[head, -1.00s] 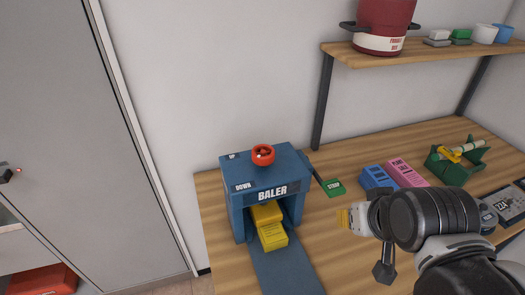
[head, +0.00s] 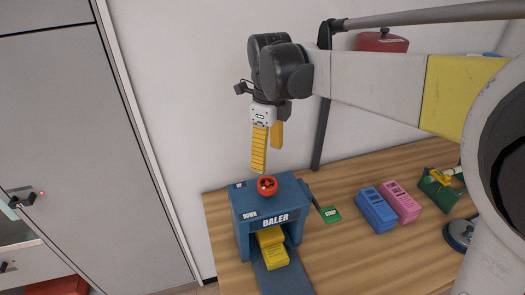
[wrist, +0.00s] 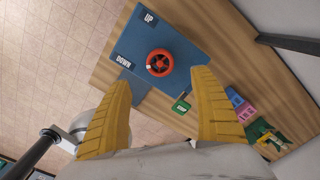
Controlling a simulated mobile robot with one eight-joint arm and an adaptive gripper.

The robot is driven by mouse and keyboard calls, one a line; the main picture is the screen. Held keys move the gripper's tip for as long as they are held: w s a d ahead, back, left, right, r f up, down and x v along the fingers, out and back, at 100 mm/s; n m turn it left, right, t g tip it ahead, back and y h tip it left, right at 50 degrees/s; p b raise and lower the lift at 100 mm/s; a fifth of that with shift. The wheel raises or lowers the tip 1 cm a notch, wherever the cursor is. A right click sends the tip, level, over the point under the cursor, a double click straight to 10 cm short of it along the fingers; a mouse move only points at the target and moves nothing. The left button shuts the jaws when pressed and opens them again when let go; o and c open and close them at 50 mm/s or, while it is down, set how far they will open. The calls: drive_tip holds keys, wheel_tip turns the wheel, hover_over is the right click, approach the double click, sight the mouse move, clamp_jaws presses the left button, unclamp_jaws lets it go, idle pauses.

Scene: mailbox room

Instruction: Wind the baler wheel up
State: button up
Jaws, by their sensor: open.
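The blue baler (head: 266,220) stands on the wooden table, with its red wheel (head: 267,186) on top. In the wrist view the wheel (wrist: 160,62) lies between and beyond my fingers, with a small white mark on its left rim. The baler's top carries the labels "UP" (wrist: 148,18) and "DOWN" (wrist: 124,61). My gripper (head: 267,158) is open and empty. It points down above the wheel, apart from it. Yellow blocks (head: 275,257) sit in the baler's opening and on the blue chute (head: 285,282) in front.
A green "STRAP" block (head: 330,214), a blue block (head: 375,208) and a pink block (head: 401,201) lie right of the baler. A green holder (head: 438,192) stands farther right. A dark shelf post (head: 321,130) rises behind the baler. A grey door (head: 85,140) is at left.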

sight(267, 182)
wheel_tip(267, 182, down, 11)
drive_tip(key=shift+r+b, duration=0.1)
drive_tip(key=shift+b, duration=1.15)
drive_tip(key=c, duration=1.2)
